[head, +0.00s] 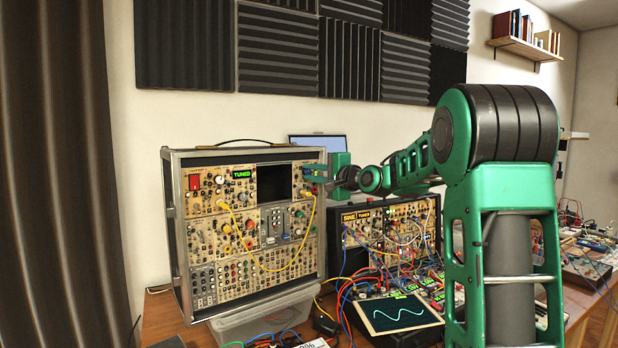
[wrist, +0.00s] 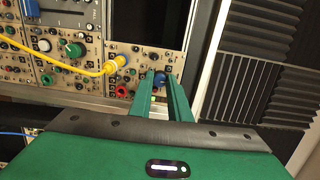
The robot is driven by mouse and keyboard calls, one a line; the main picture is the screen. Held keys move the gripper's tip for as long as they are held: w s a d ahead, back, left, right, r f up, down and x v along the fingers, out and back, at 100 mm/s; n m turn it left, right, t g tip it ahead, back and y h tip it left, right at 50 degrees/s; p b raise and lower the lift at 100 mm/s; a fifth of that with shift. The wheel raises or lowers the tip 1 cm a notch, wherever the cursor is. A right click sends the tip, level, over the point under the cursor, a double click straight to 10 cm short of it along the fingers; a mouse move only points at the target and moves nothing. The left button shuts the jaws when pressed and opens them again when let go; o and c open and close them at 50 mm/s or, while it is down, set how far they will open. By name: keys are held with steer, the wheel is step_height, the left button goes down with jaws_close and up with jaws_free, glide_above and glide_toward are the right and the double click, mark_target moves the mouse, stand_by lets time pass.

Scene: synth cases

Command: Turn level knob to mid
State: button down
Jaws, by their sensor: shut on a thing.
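The modular synth case (head: 252,235) stands on the table with panels full of knobs and jacks. My gripper (head: 316,173) reaches its upper right edge. Labels are too small to read, so I cannot confirm which knob is the level knob. A red knob (wrist: 122,91) and a larger green knob (wrist: 73,49) are to its left.
A yellow patch cable (wrist: 60,64) plugs in just left of the fingers; it hangs across the case in the head view (head: 262,266). A second, black synth case (head: 350,262) with many cables stands to the right. A tablet (head: 398,312) showing a wave lies in front.

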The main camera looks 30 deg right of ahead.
steer(key=shift+d+f, duration=0.15)
steer(key=shift+f, duration=0.25)
steer(key=c, duration=1.7)
jaws_free()
steer(key=shift+o, duration=0.2)
steer(key=shift+r, duration=0.2)
steer(key=s+d, duration=0.1)
steer(key=s, duration=0.9)
steer(key=shift+s+d+r, duration=0.15)
steer(key=shift+s+d, duration=0.1)
steer(key=shift+d, duration=0.1)
